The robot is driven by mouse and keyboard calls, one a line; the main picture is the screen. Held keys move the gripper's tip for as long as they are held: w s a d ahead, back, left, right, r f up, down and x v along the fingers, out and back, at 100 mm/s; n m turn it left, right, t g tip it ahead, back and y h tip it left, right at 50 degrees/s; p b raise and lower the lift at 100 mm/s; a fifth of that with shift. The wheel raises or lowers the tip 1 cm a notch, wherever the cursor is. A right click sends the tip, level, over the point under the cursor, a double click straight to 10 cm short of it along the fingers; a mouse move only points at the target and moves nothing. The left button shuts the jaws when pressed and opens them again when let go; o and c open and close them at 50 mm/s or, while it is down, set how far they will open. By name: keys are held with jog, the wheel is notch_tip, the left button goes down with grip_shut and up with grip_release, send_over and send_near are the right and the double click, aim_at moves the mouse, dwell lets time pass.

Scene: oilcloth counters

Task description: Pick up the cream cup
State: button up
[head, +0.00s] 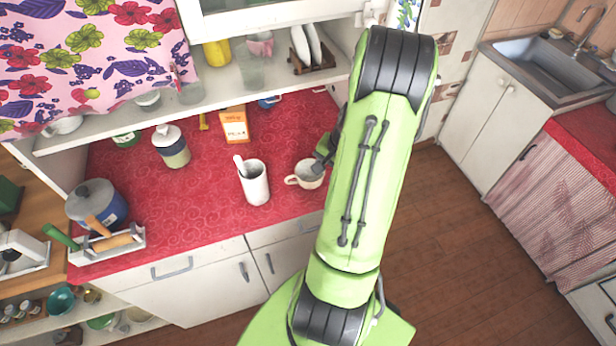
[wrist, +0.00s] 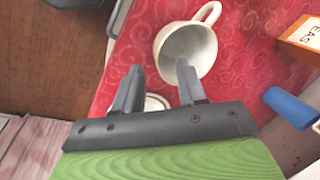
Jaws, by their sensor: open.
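The cream cup (head: 309,178) stands on the red counter, just left of my arm in the head view, its handle toward the left. It also shows in the wrist view (wrist: 203,50), where I look into its mouth and its handle points up and right. My gripper (wrist: 157,68) is open, with nothing held between its fingers. The right fingertip overlaps the cup's mouth in the wrist view; the left one is over the counter beside the cup. I cannot tell whether the finger touches it. In the head view my arm hides most of the gripper.
A tall white container (head: 257,187) with a spoon stands left of the cup. An orange box (head: 234,127) and a blue item (wrist: 291,108) are behind. A shelf (head: 200,113) with dishes overhangs the counter (head: 205,205). Something pale and round (wrist: 154,103) shows between the fingers' bases.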

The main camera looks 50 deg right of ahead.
aim_at(323, 176)
jog(key=x, duration=0.4)
jog(key=shift+d+f, duration=0.15)
jog(key=shift+f, duration=0.2)
jog(key=shift+c, duration=0.5)
grip_shut()
jog(key=shift+r, duration=0.1)
notch_tip(323, 176, up, 10)
jog(key=shift+p, duration=0.35)
